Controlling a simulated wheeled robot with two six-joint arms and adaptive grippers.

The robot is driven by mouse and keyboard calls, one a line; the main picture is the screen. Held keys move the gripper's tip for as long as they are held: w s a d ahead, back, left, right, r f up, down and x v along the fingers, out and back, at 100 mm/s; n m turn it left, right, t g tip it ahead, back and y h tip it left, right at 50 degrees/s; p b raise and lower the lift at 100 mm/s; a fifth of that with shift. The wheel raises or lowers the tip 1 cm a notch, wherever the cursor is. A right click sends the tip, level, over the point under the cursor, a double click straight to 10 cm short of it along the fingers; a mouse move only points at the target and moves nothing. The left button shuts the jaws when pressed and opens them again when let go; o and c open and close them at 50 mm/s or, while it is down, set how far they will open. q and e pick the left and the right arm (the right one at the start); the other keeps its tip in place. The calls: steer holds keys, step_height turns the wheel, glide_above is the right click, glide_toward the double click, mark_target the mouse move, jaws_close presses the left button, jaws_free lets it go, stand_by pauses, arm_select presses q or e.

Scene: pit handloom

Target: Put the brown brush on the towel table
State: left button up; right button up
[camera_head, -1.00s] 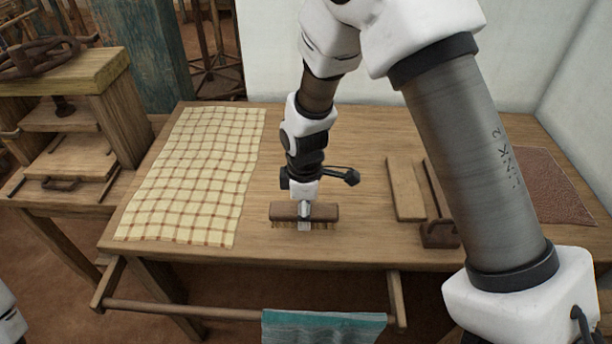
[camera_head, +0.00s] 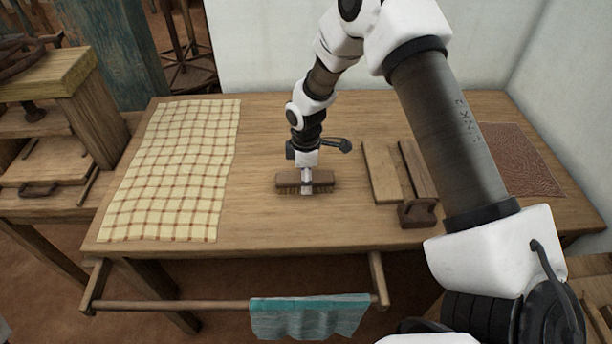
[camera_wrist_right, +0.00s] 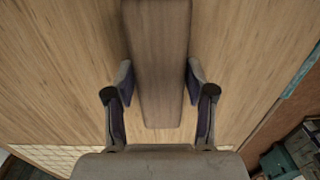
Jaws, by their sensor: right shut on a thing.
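The brown brush (camera_head: 290,180) has a long wooden back and pale bristles facing down. My right gripper (camera_head: 306,188) is shut across the middle of its back. In the right wrist view the brush (camera_wrist_right: 158,65) lies between the two fingers of the gripper (camera_wrist_right: 160,82). The brush is over the middle of the wooden towel table (camera_head: 270,220), bristles at or close to the top; I cannot tell whether they touch. A teal towel (camera_head: 308,316) hangs from the rail at the table's front. My left gripper is not in view.
A checked cloth (camera_head: 172,170) covers the table's left part. A flat board (camera_head: 381,172) and a dark wooden tool with a block (camera_head: 416,214) lie to the right, near a brown textured sheet (camera_head: 520,160). Bare tabletop surrounds the brush. A wooden frame (camera_head: 75,90) stands left.

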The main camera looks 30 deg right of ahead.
steer(key=o, duration=1.2)
steer(key=shift+o, duration=0.2)
step_height(320, 180, up, 12)
steer(key=shift+r+b, duration=0.15)
steer(key=shift+b, duration=0.25)
